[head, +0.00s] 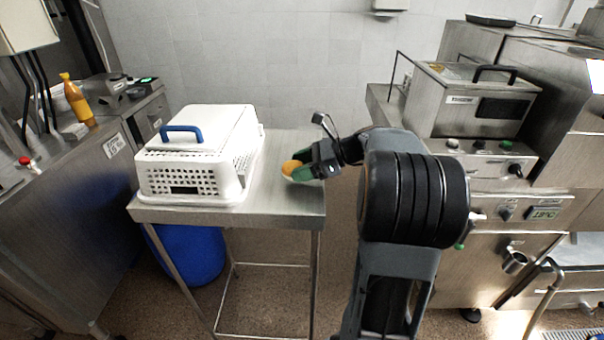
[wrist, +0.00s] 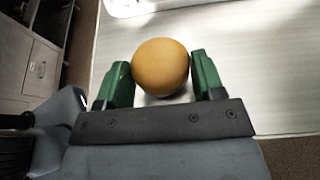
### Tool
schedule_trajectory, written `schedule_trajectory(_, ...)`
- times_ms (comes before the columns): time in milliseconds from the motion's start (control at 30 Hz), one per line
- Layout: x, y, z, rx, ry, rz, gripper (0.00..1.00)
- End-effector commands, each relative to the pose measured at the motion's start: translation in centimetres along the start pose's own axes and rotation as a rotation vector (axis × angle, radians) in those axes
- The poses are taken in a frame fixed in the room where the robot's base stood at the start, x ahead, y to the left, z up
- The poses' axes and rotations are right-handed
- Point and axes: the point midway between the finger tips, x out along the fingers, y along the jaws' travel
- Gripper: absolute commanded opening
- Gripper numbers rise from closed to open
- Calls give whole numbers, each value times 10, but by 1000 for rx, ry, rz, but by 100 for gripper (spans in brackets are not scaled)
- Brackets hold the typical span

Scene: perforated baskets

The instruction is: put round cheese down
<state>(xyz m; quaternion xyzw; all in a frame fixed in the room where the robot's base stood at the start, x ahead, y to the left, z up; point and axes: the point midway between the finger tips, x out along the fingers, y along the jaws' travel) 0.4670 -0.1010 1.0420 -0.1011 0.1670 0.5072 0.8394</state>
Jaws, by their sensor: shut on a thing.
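The round cheese (wrist: 161,66) is an orange-yellow ball between the green fingers of my gripper (wrist: 162,80) in the wrist view. In the head view the cheese (head: 290,167) shows at the tip of my gripper (head: 297,171), over the right part of the steel table (head: 285,205). My gripper is shut on the cheese. The cheese is close to the tabletop, but I cannot tell whether it touches it.
A white perforated basket (head: 190,180) with a blue-handled lid (head: 200,125) stands on the table's left part. Bare tabletop lies between basket and gripper. A steel fryer-like machine (head: 475,100) stands at right. A blue drum (head: 190,255) is under the table.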

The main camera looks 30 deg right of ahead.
Motion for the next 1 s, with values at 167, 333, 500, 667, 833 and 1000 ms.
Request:
schedule_trajectory(167,8,1,-21,3,0,0,38)
schedule_trajectory(333,8,1,-21,1,0,0,38)
schedule_trajectory(500,9,1,-22,1,0,0,64)
schedule_trajectory(667,9,1,-22,1,0,1,79)
schedule_trajectory(833,9,1,-22,1,0,0,88)
schedule_trajectory(1000,8,1,-21,1,0,0,88)
